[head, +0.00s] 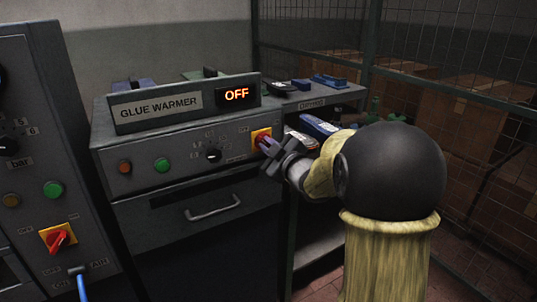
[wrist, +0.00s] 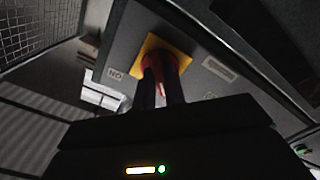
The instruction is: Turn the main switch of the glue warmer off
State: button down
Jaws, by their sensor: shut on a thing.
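The glue warmer (head: 125,185) is a dark grey cabinet with a sign reading GLUE WARMER. Its display (head: 237,94) shows OFF in lit orange letters. The main switch (head: 259,137) is on the right of its front panel, on a yellow plate. In the wrist view the red switch handle (wrist: 165,65) stands between my two fingers in front of the yellow plate. My gripper (head: 268,146) is shut on this handle; the same gripper shows in the wrist view (wrist: 163,92). In the head view my gripper hides most of the handle, so its angle is unclear there.
Another grey machine (head: 40,130) at the left carries a similar red switch (head: 58,238) on a yellow plate. A dial (head: 213,155) and a green button (head: 162,165) sit left of the main switch. A shelf (head: 320,97) with tools and a wire mesh fence stand at the right.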

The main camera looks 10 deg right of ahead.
dwell(0.3)
jog(key=c, duration=1.5)
grip_release()
jog(key=shift+o, duration=0.2)
jog(key=shift+s, duration=0.1)
jog(key=v, duration=1.7)
jog(key=shift+s, duration=0.1)
